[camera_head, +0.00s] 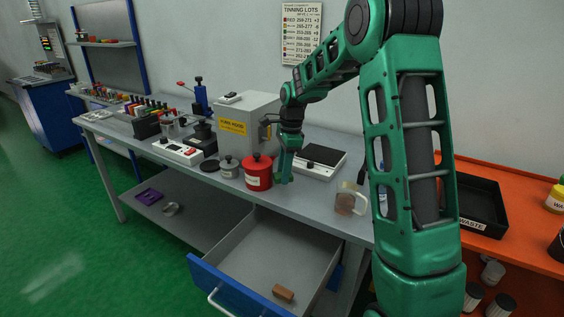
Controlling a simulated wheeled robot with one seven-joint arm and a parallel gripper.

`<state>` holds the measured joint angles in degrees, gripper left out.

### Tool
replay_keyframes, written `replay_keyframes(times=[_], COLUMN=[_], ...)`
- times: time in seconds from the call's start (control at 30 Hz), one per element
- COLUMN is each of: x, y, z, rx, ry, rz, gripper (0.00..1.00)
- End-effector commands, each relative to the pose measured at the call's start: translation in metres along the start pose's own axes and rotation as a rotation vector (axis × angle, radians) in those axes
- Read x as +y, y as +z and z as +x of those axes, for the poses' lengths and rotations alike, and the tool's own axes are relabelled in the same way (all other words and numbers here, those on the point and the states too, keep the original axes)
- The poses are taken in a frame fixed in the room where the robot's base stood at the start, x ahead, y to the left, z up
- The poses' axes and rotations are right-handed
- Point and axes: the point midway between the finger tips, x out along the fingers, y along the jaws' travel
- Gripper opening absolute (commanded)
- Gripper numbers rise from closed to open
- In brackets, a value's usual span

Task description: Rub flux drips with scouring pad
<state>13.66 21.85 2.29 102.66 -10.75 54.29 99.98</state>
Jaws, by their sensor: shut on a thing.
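My gripper (284,176) is low over the grey workbench (215,188), just right of a red can (258,173) with a white label. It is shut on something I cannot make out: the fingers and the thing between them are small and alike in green. I cannot tell whether it touches the bench or the can. No scouring pad is clearly visible apart from the gripper. I cannot make out flux drips on the bench top. A brown block (283,293) lies in the open drawer (250,255) below.
A grey box (246,120) with a yellow label stands behind the can. A flat white device (320,160) and a clear mug (347,200) are to the right. The blue-fronted drawer juts out. A black waste tray (480,207) sits on the orange bench.

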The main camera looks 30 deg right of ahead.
Motion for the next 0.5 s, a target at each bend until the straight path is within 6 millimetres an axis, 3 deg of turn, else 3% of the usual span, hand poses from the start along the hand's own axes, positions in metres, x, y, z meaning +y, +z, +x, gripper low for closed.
replay_keyframes(times=[0.5], x=[0.000], y=[0.005], z=[-0.042], rx=[0.000], ry=[-0.002], rz=[0.000], gripper=[0.07])
